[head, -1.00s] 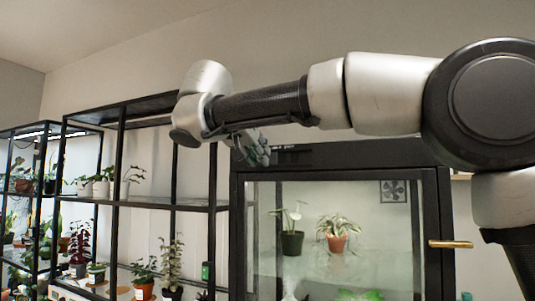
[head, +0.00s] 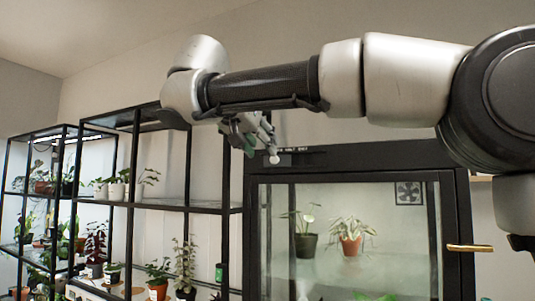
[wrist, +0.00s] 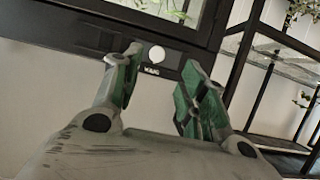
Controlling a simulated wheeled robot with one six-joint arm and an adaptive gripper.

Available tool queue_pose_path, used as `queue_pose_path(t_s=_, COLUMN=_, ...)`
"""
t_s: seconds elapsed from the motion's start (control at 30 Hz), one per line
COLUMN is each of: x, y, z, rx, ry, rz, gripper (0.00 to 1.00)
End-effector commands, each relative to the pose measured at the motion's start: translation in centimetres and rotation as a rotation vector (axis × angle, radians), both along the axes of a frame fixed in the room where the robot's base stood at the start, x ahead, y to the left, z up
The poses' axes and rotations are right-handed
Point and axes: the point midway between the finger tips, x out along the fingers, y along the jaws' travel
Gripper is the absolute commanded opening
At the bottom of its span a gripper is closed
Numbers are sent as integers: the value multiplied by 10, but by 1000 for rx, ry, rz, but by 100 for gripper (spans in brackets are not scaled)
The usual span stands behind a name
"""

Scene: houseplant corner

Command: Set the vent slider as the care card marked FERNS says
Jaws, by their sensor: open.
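The vent slider's pale round knob (head: 273,160) is at the left part of a dark strip on the glass cabinet's top frame. Small white lettering above the strip seems to include HALF and SHUT, but is hard to read. My gripper (head: 262,146) is open and empty, just above and by the knob. In the wrist view, the knob (wrist: 156,54) shows between and beyond the two open green-padded fingers (wrist: 163,62); contact cannot be seen. I see no readable FERNS card.
The glass cabinet (head: 350,176) has a brass handle (head: 469,248) at right, a fan grille (head: 409,193) and potted plants inside. Black shelving (head: 190,208) with several plants stands close at left. The wall above the cabinet is bare.

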Motion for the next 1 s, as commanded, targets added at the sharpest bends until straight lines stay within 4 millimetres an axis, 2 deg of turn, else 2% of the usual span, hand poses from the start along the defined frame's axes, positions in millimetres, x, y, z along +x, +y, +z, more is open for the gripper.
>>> queue_pose_path(t_s=0.1, x=-23, y=10, z=10, rx=1, ry=-1, rz=4, gripper=42)
queue_pose_path(t_s=0.33, x=-49, y=19, z=21, rx=1, ry=-1, rz=3, gripper=42)
queue_pose_path(t_s=1.0, x=-52, y=20, z=23, rx=-26, ry=8, rz=12, gripper=42)
